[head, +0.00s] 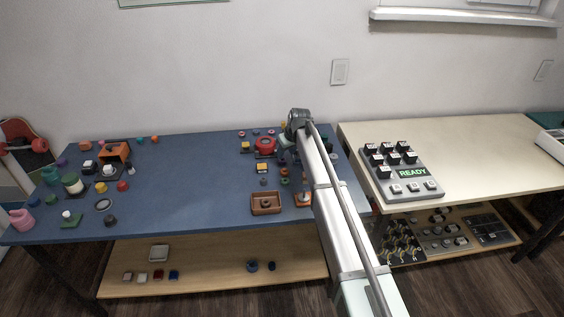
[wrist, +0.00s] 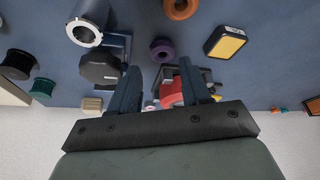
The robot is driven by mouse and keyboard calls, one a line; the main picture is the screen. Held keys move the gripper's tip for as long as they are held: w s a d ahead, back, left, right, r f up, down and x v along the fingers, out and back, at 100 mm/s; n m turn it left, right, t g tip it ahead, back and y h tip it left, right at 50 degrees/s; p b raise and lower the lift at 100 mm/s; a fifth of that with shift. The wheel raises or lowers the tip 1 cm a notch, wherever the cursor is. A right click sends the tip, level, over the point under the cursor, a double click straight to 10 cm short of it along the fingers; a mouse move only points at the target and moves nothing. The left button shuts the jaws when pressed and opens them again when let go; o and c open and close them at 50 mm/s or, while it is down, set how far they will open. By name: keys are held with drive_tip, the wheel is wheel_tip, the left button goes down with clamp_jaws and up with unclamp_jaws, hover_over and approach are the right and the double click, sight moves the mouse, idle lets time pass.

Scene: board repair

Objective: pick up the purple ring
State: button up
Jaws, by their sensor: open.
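The purple ring (wrist: 162,49) lies flat on the blue tabletop near the middle of the wrist view, its hole showing. My gripper (wrist: 159,75) is open, with one dark finger on each side of the picture. The ring is beyond the fingertips, between their lines, and nothing is held. In the head view my gripper (head: 284,150) is over the right part of the blue table, partly hidden by my arm. I cannot pick out the purple ring clearly there among the small parts.
In the wrist view, a dark knob (wrist: 100,68) is left of the ring, a yellow-topped block (wrist: 226,42) right, an orange ring (wrist: 181,8) above, and a red round part (wrist: 172,92) below. A brown tray (head: 266,211) is at the table's front. The table's middle (head: 190,180) is clear.

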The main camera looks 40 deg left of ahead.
sight(283, 164)
drive_tip(key=shift+a+x, duration=0.1)
drive_tip(key=shift+x, duration=1.2)
drive_tip(key=shift+a+x, duration=0.15)
drive_tip(key=shift+x, duration=1.1)
drive_tip(key=shift+s, duration=0.1)
drive_tip(key=shift+c, duration=0.3)
drive_tip(key=shift+r, duration=0.1)
drive_tip(key=c, duration=0.7)
